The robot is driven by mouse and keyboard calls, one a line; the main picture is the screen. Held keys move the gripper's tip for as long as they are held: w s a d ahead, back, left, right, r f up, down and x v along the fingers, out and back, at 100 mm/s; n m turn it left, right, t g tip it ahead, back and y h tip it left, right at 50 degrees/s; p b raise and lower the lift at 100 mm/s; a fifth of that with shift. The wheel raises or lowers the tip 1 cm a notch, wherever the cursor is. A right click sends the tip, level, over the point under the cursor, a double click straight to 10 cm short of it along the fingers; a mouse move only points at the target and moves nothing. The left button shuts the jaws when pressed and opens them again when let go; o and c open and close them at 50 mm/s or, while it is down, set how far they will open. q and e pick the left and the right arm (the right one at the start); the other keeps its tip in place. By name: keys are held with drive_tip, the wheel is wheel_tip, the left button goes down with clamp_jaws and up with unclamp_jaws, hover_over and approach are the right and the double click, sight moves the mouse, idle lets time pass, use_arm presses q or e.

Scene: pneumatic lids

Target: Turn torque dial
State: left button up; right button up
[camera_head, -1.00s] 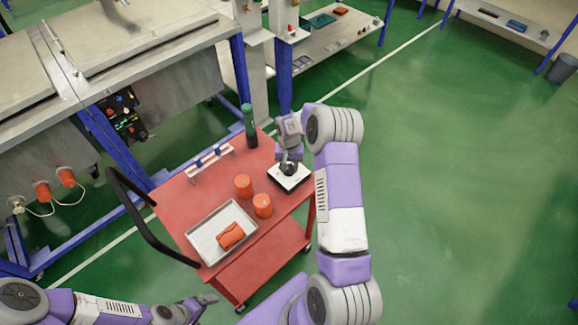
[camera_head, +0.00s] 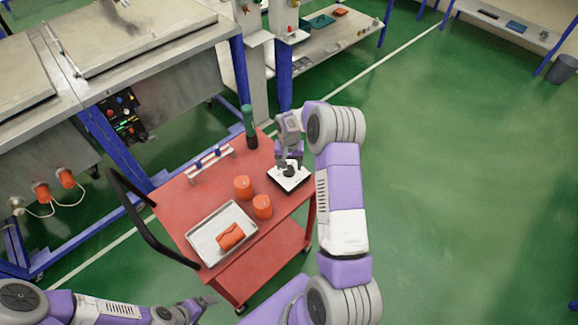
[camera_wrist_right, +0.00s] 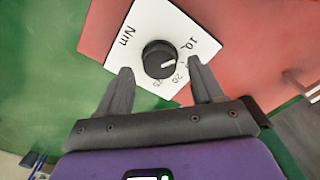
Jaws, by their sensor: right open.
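The torque dial (camera_wrist_right: 158,56) is a round black knob with a white pointer line. It sits on a white plate (camera_wrist_right: 149,18) marked "Nm", 10, 20 and 25; part of the scale is hidden behind a fingertip. The pointer faces right, toward the scale just below the 10. My right gripper (camera_wrist_right: 160,66) is open, its fingertips on both sides of the knob; contact cannot be told. In the head view the dial (camera_head: 289,171) and plate (camera_head: 299,183) lie at the cart's right corner, under my right gripper (camera_head: 289,160). My left gripper (camera_head: 203,304) is low at the bottom, away from the cart top.
The red cart (camera_head: 185,200) also carries two orange cylinders (camera_head: 243,187) (camera_head: 262,207), a metal tray (camera_head: 206,238) with an orange piece (camera_head: 230,236), a green-topped bottle (camera_head: 249,125) and a small white rack (camera_head: 211,163). A black handle (camera_head: 135,222) is at its left. The floor right is clear.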

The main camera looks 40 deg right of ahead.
sight(289, 168)
wheel_tip(289, 168, up, 6)
drive_tip(key=shift+f, duration=0.1)
idle(0.6)
